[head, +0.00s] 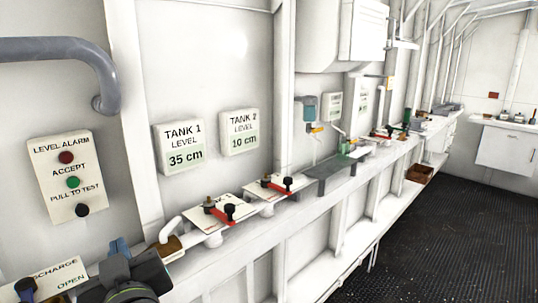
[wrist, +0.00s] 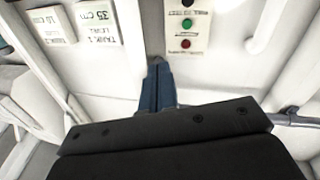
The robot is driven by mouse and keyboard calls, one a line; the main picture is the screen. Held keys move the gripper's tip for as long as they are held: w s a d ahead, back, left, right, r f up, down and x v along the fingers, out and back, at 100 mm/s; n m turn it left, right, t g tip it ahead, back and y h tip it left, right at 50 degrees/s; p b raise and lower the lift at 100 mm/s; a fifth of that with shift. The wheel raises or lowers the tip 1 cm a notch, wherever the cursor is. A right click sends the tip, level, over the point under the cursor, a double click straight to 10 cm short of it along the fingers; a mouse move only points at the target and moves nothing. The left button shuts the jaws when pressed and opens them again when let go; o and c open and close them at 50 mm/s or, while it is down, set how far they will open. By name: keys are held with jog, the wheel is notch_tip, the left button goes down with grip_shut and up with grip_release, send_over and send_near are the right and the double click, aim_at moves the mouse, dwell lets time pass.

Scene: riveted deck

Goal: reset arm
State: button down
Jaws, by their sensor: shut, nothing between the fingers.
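My gripper (wrist: 158,68) shows in the wrist view with its blue fingers together and nothing between them. In the head view my gripper (head: 120,246) is at the bottom left, in front of the shelf and below the level alarm panel (head: 66,176). The rest of my arm is cut off by the lower edge. In the wrist view, which looks upside down, the fingers point toward the wall, just left of the alarm panel (wrist: 190,12). They look apart from it.
A shelf (head: 238,228) runs along the white wall with several valve plates and red handles. Tank 1 (head: 184,146) and Tank 2 (head: 240,133) signs hang above. A grey pipe (head: 60,48) bends at upper left. The dark deck (head: 445,215) at right is clear.

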jog(key=shift+s+d+f+g+y, duration=0.2)
jog(key=shift+s+f+g+y, duration=0.3)
jog(key=shift+f, duration=0.25)
jog(key=shift+s+d+f+g+y, duration=0.25)
jog(key=shift+s+f+y, duration=0.2)
jog(key=shift+s+f, duration=0.25)
jog(key=shift+s+d+f+g+y, duration=0.15)
jog(key=shift+s+f+g+y, duration=0.3)
jog(key=shift+f, duration=0.35)
jog(key=shift+w+a+r+t+h, duration=0.1)
jog(key=shift+w+r+t+h, duration=0.25)
jog(key=shift+r, duration=0.25)
jog(key=shift+w+d+r+t+h, duration=0.1)
jog(key=shift+w+r+t+h, duration=0.25)
jog(key=shift+r, duration=0.2)
jog(key=shift+w+a+r+t+h, duration=0.1)
jog(key=shift+w+r+t+h, duration=0.25)
jog(key=shift+r, duration=0.25)
jog(key=shift+s, duration=0.1)
